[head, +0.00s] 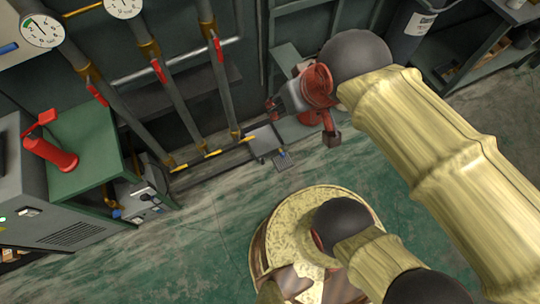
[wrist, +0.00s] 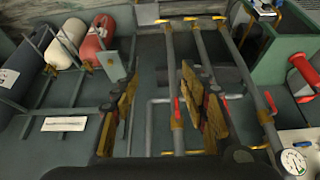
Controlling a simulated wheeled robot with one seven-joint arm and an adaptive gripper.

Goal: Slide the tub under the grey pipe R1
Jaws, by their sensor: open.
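The tub looks like a shallow grey square tray (head: 265,141) on the floor, just right of the foot of the rightmost grey pipe (head: 223,90) in the head view. In the wrist view part of the tub (wrist: 147,14) shows at the top, beside the nearest pipe foot. Several grey pipes with red valve handles and yellow outlets run down the wall; I cannot read which is R1. My gripper (head: 302,120) is in the air above and to the right of the tub. In the wrist view its fingers (wrist: 160,82) are spread, with nothing between them.
Pressure gauges (head: 41,31) top the pipes. A green cabinet (head: 90,150) with a red extinguisher-like cylinder (head: 50,153) stands left. Gas cylinders (wrist: 72,35) stand in a rack at the wrist view's left. A small grated item (head: 283,161) lies beside the tub. The green floor in front is clear.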

